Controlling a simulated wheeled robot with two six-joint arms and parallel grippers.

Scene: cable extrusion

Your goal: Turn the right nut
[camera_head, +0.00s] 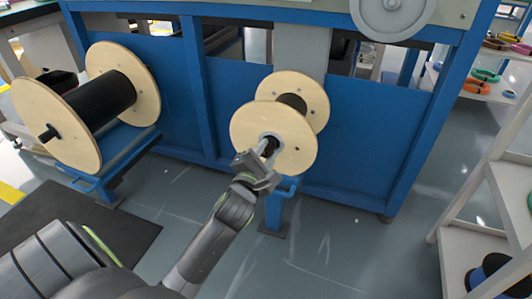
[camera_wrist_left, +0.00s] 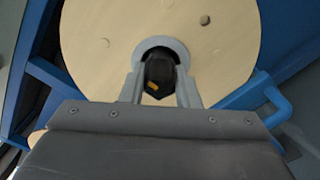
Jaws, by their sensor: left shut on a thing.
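The right spool (camera_head: 291,140) has wooden discs and a black core, and sits at the blue machine. Its dark nut (camera_wrist_left: 159,72) is at the centre of the front disc (camera_wrist_left: 205,40) in the left wrist view. My left gripper (camera_head: 266,146) reaches the hub of this spool from the front. In the left wrist view its two grey fingers (camera_wrist_left: 161,88) stand on either side of the nut, shut on it. In the head view the nut is mostly hidden by the gripper. My right gripper does not show.
A larger spool (camera_head: 87,104) with black cable stands on a blue stand at the left. The blue machine frame (camera_head: 375,130) is behind. White shelves (camera_head: 480,190) stand at the right. The grey floor (camera_head: 350,240) in front is clear.

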